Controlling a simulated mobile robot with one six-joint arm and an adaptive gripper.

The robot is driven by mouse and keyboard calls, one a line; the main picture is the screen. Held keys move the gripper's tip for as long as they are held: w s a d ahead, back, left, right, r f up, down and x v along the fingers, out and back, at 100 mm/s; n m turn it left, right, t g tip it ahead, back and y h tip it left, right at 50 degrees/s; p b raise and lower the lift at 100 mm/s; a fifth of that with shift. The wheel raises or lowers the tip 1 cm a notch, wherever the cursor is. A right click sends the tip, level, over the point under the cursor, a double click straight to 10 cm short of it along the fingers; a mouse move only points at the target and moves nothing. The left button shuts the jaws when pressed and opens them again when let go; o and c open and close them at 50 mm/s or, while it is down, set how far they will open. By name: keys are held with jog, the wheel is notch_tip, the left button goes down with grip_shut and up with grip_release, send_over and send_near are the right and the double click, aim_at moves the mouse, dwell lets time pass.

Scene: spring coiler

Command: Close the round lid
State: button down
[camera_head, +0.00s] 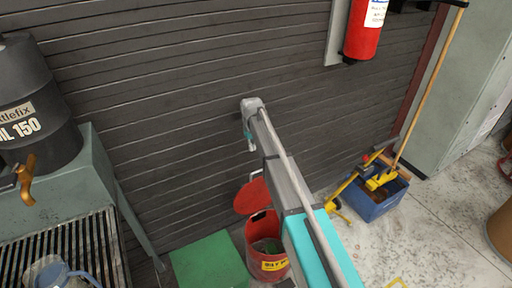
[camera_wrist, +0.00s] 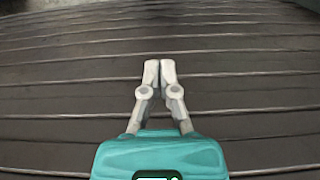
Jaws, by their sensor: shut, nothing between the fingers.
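The round red lid (camera_head: 253,196) stands open and tilted up at the back of a red bin (camera_head: 259,233) on the floor, in the head view. The bin has a yellow label and dark green contents show inside. My arm covers the right part of the bin. My gripper (camera_head: 251,148) is above and behind the bin, near the slatted wall, apart from the lid. In the wrist view my gripper (camera_wrist: 160,68) is shut with its fingertips together and nothing between them. Neither lid nor bin shows in the wrist view.
A dark slatted wall (camera_head: 200,60) runs behind. A blue mop bucket (camera_head: 376,195) stands right. A bench with a black oil drum (camera_head: 33,95) is at left. A red extinguisher (camera_head: 365,30) hangs upper right.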

jog(key=shift+s+d+f+b, duration=0.35)
jog(key=shift+s+f+b, duration=0.2)
jog(key=shift+f+b, duration=0.55)
jog(key=shift+s+d+f+b, duration=0.4)
jog(key=shift+s+f+b, duration=0.2)
jog(key=shift+f+b, duration=0.55)
jog(key=shift+s+d+f+b, duration=0.35)
jog(key=shift+s+f+b, duration=0.2)
jog(key=shift+f+b, duration=0.55)
jog(key=shift+f, duration=0.15)
